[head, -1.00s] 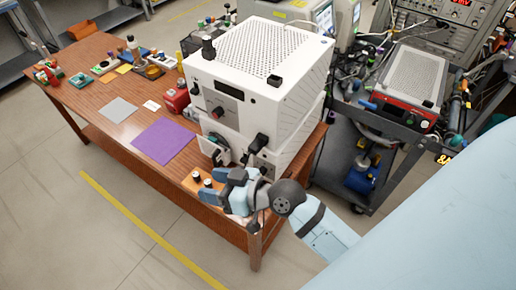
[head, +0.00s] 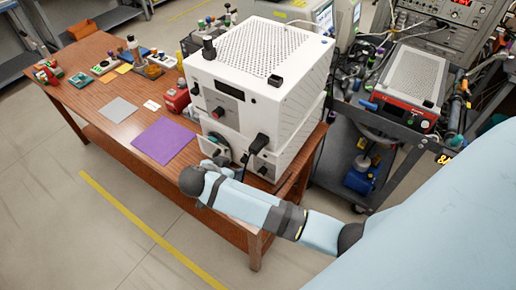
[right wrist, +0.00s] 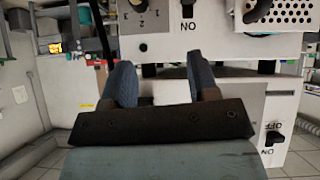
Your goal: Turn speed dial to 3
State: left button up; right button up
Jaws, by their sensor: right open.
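The white classifier machine (head: 262,75) stands on the near end of the wooden table in the head view. My left gripper is out of view.
A black lever (head: 258,142) sticks out of the machine's lower front. A purple sheet (head: 164,140) and a grey sheet (head: 119,109) lie on the table (head: 112,135). A dark cart (head: 385,128) stands to the right.

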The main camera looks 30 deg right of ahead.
aim_at(260, 174)
jog(key=d+f+g, duration=0.1)
jog(key=d+f, duration=0.3)
jog(key=f, duration=0.1)
jog(key=d+f+g, duration=0.1)
jog(key=d+f, duration=0.4)
jog(key=shift+d+f, duration=0.1)
jog(key=shift+d, duration=0.2)
jog(key=c, duration=0.9)
